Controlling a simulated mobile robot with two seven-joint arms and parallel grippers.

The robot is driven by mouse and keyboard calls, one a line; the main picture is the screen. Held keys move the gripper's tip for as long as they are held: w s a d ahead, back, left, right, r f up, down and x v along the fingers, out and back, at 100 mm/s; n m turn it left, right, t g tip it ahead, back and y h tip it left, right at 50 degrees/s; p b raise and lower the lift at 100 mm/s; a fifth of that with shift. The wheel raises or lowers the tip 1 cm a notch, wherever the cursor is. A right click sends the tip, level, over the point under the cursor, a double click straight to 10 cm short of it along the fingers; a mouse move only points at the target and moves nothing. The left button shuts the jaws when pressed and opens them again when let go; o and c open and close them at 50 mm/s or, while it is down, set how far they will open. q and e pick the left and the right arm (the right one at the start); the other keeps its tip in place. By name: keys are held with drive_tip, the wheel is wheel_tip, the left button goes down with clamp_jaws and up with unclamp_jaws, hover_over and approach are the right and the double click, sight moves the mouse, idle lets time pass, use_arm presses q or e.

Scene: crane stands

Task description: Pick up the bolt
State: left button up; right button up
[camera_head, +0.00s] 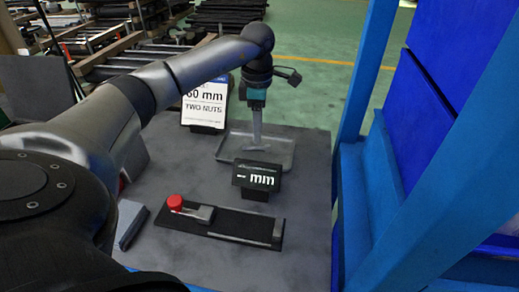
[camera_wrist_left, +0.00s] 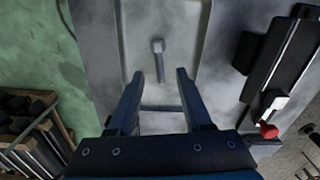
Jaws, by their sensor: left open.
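A small grey metal bolt (camera_wrist_left: 160,62) lies in a shallow metal tray (camera_wrist_left: 205,40), its head toward the top of the left wrist view. The tray also shows in the head view (camera_head: 286,158), where I cannot make out the bolt. My left gripper (camera_head: 257,143) points down over the tray. In the left wrist view its two fingers (camera_wrist_left: 160,74) are spread apart, with the bolt between and just beyond the tips. Nothing is held, and I cannot tell the height left above the bolt. My right gripper is not in view.
A small display reading "- mm" (camera_head: 257,178) stands close in front of the tray. A sign reading "60 mm TWO NUTS" (camera_head: 204,106) stands behind left. A black measuring device (camera_head: 240,224) with a red knob (camera_head: 175,202) lies nearer. Blue framework (camera_head: 352,180) borders the table's right side.

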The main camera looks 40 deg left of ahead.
sight(259, 147)
use_arm(q)
wheel_tip(259, 147, down, 5)
drive_tip(key=shift+w+d+b, duration=0.15)
drive_tip(key=shift+b, duration=0.35)
clamp_jaws()
idle(1.1)
